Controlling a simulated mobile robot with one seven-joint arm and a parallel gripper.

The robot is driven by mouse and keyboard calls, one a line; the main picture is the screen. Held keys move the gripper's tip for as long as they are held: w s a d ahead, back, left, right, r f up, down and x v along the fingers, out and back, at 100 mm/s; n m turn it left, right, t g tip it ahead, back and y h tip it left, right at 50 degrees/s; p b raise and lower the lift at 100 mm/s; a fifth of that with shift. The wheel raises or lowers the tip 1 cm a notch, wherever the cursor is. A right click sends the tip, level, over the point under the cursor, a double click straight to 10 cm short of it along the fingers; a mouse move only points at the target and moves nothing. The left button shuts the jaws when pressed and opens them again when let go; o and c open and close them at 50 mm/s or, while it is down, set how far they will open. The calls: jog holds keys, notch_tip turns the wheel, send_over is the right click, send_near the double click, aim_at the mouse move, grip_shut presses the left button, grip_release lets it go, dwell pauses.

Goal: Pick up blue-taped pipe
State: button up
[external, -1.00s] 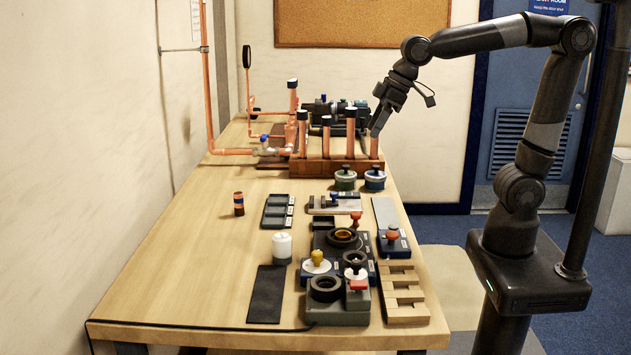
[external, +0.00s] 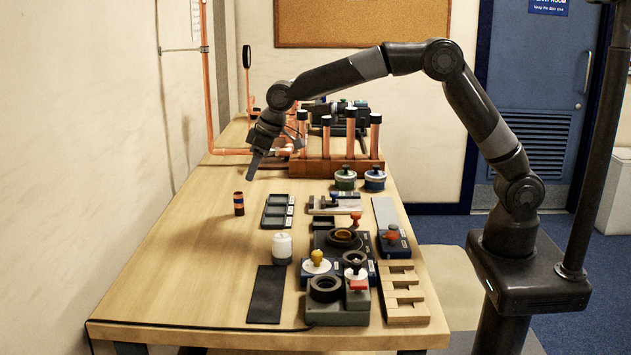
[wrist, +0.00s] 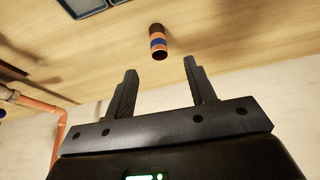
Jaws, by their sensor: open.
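The blue-taped pipe (external: 239,204) is a short copper piece with a blue band and dark ends. It stands upright, alone, on the left part of the wooden table. In the wrist view the pipe (wrist: 158,42) appears beyond the fingertips, roughly centred between them. My gripper (external: 252,174) is above the table, behind and slightly right of the pipe, pointing down. In the wrist view my gripper (wrist: 160,68) has its two fingers wide apart with nothing between them.
A wooden rack of upright copper pipes (external: 338,166) stands behind, right of my gripper. A dark compartment tray (external: 278,211) lies right of the pipe. A white cylinder (external: 282,247) stands in front. Wall piping (external: 207,90) rises at the left. Table around the pipe is clear.

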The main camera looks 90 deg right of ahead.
aim_at(240, 193)
jog(key=x, duration=1.2)
jog(key=shift+w+d, duration=0.25)
jog(key=shift+w, duration=0.15)
jog(key=shift+c, duration=0.5)
jog(key=c, duration=0.9)
jog(key=shift+c, duration=0.3)
jog(key=shift+r, duration=0.15)
